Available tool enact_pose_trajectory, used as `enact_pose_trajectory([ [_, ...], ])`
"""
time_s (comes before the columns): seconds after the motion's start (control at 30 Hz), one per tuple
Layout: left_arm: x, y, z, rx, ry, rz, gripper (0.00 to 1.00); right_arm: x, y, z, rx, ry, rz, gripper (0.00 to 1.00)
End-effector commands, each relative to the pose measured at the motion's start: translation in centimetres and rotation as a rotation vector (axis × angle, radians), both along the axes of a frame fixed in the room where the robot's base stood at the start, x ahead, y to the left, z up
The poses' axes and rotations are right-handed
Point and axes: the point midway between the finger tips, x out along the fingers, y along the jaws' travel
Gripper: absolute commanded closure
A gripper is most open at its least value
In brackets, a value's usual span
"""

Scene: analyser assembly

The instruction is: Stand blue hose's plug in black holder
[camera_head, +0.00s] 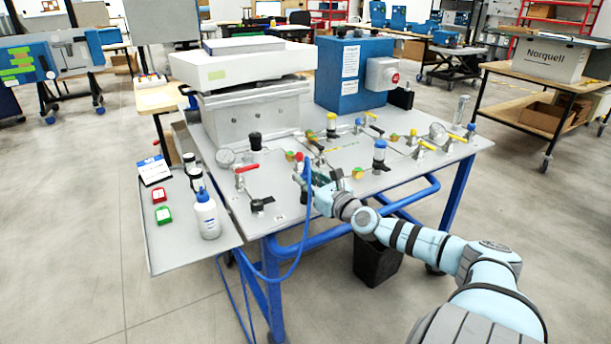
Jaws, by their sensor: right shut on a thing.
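My right gripper (316,182) is above the front part of the grey bench top, shut on the upper end of the blue hose (301,246). The hose's plug is at the gripper, partly hidden by the fingers and too small to make out. From there the hose hangs over the front edge of the bench and loops down beside the blue frame. A black block (402,98), which may be the black holder, stands at the back right beside the blue box, well apart from the gripper. My left gripper is not in view.
The bench top (335,207) carries several valves with red, yellow and black handles, gauges and blue-capped cylinders around the gripper. A white bottle (206,216) stands on the left side shelf (172,246). A black bin (377,262) is under the bench.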

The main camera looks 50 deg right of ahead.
Motion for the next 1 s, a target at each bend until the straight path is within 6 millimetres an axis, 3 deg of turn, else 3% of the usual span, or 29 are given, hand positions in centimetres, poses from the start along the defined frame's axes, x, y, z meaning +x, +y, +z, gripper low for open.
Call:
enact_pose_trajectory([
  [0.33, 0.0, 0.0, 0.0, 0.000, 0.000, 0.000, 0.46, 0.0, 0.0, 0.0, 0.000, 0.000, 0.000, 1.00],
  [0.37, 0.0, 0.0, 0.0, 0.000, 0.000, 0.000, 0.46, 0.0, 0.0, 0.0, 0.000, 0.000, 0.000, 0.77],
  [0.5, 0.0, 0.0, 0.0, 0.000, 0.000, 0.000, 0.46, 0.0, 0.0, 0.0, 0.000, 0.000, 0.000, 0.55],
  [0.83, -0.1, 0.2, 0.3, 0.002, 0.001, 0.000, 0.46, 0.0, 0.0, 0.3, 0.000, 0.000, 0.000, 0.55],
  [1.0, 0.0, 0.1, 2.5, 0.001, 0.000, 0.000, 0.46, 0.0, 0.0, 2.8, -0.001, 0.000, 0.001, 0.55],
])
